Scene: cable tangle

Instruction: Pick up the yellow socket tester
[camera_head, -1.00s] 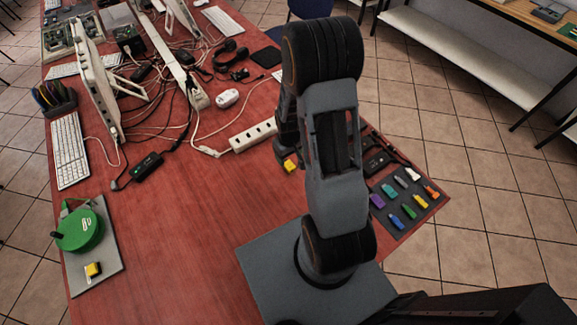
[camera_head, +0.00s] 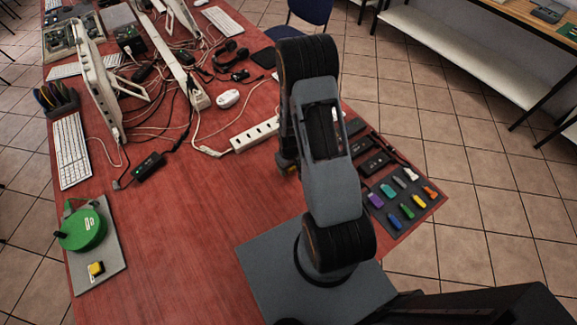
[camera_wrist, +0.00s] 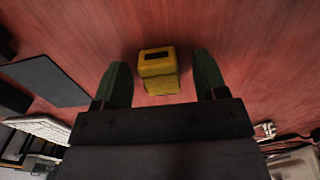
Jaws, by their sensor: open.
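The yellow socket tester (camera_wrist: 158,68) is a small yellow block with a dark slot on its face, on the red table in the wrist view. My gripper (camera_wrist: 163,72) is open, with one dark green finger to each side of the tester. A gap shows between the tester and each finger. I cannot tell how far down the fingertips reach beside it. In the head view my arm and gripper hide most of the tester.
A white power strip (camera_head: 255,136) and tangled cables lie behind my gripper. Colored sticks sit on a dark mat (camera_head: 385,222) at right.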

